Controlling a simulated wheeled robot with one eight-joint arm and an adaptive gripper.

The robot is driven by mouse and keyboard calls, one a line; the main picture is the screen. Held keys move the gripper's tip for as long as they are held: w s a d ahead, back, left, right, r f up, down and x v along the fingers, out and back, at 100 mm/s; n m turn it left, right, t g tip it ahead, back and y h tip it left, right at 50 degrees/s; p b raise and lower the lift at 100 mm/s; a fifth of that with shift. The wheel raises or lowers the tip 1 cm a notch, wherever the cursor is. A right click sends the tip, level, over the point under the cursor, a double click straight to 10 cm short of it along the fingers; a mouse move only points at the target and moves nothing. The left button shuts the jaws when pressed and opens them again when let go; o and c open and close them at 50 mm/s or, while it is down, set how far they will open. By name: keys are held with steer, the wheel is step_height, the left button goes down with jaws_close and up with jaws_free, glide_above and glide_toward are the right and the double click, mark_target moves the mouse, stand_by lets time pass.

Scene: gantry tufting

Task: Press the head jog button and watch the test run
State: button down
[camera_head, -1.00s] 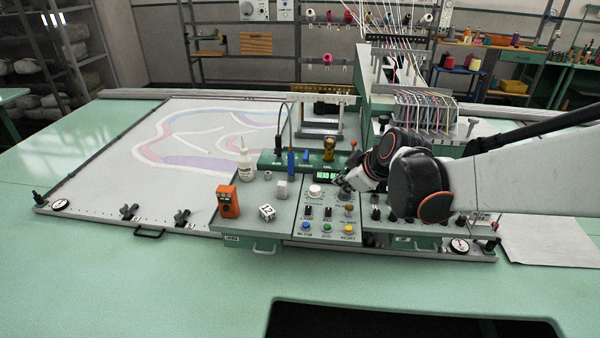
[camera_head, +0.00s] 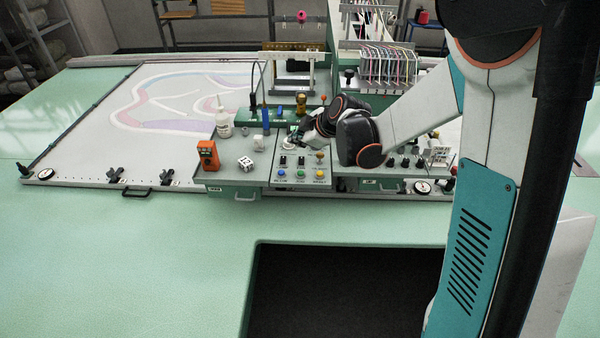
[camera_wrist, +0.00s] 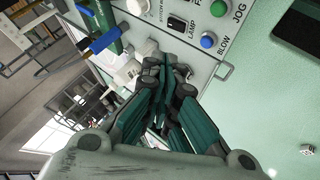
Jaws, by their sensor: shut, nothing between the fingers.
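The control panel (camera_head: 299,183) carries a row of blue (camera_head: 282,172), green (camera_head: 300,173) and yellow (camera_head: 319,174) buttons. In the wrist view the green button (camera_wrist: 218,8) is beside the word JOG, and the blue button (camera_wrist: 207,40) is beside BLOW. My gripper (camera_head: 298,139) is shut and empty over the upper part of the panel, close to a white round knob (camera_head: 288,143). Its closed fingers also show in the wrist view (camera_wrist: 168,82), away from the green button. I cannot tell whether the tips touch anything. The display behind the panel is mostly hidden by my gripper.
A blue cylinder (camera_head: 265,121) stands behind. The green table front (camera_head: 130,260) is clear.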

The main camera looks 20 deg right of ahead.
mark_target(298, 173)
steer(key=shift+f, duration=0.1)
step_height(298, 173, down, 9)
steer(key=b, duration=0.6)
stand_by(1.3)
steer(key=shift+f+b, duration=0.25)
steer(key=shift+b, duration=0.35)
steer(key=shift+f+b, duration=0.45)
steer(key=shift+f, duration=0.05)
stand_by(0.5)
steer(key=shift+r, duration=0.2)
steer(key=shift+r+p, duration=0.55)
steer(key=shift+r, duration=0.2)
